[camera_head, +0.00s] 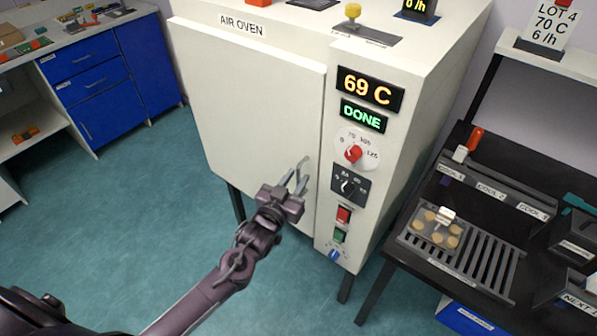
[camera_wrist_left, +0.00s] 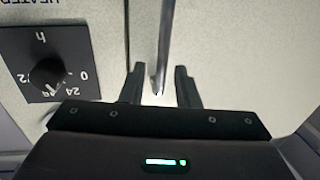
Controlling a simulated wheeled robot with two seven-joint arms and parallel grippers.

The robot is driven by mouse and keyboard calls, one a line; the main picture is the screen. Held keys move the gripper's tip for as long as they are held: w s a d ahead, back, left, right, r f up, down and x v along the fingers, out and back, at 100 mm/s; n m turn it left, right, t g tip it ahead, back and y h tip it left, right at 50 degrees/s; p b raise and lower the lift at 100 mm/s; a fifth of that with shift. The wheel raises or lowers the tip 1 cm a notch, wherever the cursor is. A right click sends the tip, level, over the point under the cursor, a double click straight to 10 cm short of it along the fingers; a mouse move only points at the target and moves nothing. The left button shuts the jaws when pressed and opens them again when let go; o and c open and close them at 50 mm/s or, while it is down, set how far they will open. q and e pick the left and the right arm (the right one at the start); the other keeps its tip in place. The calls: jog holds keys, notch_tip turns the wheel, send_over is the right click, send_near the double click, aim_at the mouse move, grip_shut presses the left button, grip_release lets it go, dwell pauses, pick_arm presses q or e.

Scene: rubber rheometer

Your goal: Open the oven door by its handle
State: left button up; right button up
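The air oven's cream door (camera_head: 250,110) is shut against the oven body, which carries the "AIR OVEN" label (camera_head: 241,25). The door handle (camera_wrist_left: 165,40) is a thin metal bar near the door's edge on the control panel side. My left gripper (camera_head: 296,181) is at the handle in the head view. In the left wrist view my left gripper (camera_wrist_left: 161,88) is open, with the bar between its two dark fingers and gaps on both sides. In the head view the fingers partly hide the handle. My right gripper is not in view.
The control panel shows "69 C" (camera_head: 370,89) and "DONE" (camera_head: 363,116), with a red knob (camera_head: 353,153) and a timer dial (camera_head: 348,187) close by. A dark bench with a slotted rack (camera_head: 485,262) stands right. Blue drawers (camera_head: 95,90) stand left. The floor before the door is clear.

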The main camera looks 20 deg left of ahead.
pick_arm(q)
jog(key=shift+w+d, duration=0.15)
jog(key=shift+w, duration=1.05)
grip_shut()
